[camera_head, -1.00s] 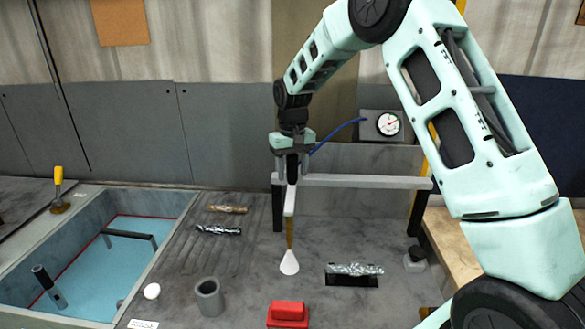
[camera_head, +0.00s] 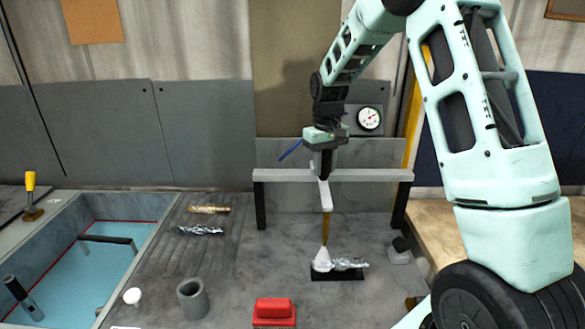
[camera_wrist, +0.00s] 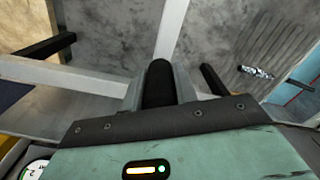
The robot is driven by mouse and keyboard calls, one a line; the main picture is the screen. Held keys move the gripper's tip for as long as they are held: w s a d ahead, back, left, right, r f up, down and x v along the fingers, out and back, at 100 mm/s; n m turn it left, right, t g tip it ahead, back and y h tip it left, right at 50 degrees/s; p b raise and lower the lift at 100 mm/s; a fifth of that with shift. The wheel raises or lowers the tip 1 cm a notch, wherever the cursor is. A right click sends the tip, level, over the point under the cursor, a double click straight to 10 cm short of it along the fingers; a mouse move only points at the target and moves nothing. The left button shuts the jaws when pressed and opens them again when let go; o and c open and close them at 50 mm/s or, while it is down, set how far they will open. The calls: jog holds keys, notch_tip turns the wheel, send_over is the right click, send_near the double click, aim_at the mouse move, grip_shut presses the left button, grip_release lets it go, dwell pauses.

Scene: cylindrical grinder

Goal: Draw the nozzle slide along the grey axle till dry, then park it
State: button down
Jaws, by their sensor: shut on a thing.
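My gripper (camera_head: 323,165) is shut on the nozzle slide at the grey rail (camera_head: 375,175). The slide has a pale arm (camera_head: 325,195) and a brown nozzle tube (camera_head: 324,232) hanging down. A white cone (camera_head: 321,262) spreads below the tube and overlaps the left end of a silver-grey axle (camera_head: 352,264), which lies on a black pad (camera_head: 340,277). A second silvery piece (camera_head: 200,230) lies to the left. In the wrist view, a black part (camera_wrist: 158,85) sits between the fingers at the rail (camera_wrist: 60,75); the nozzle tip is hidden there.
A brass piece (camera_head: 209,209), a grey cup (camera_head: 193,300), a white knob (camera_head: 132,296) and a red block (camera_head: 274,310) are on the bench. A blue basin (camera_head: 85,275) is at left. A gauge (camera_head: 369,118) is behind the rail.

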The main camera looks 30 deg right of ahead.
jog(key=s+d, duration=1)
jog(key=d, duration=0.5)
jog(key=shift+s+d, duration=0.15)
jog(key=shift+d, duration=0.1)
jog(key=c, duration=1.1)
grip_release()
jog(key=shift+b, duration=0.3)
notch_tip(320, 180, up, 18)
jog(key=b, duration=0.3)
jog(key=shift+f, duration=0.25)
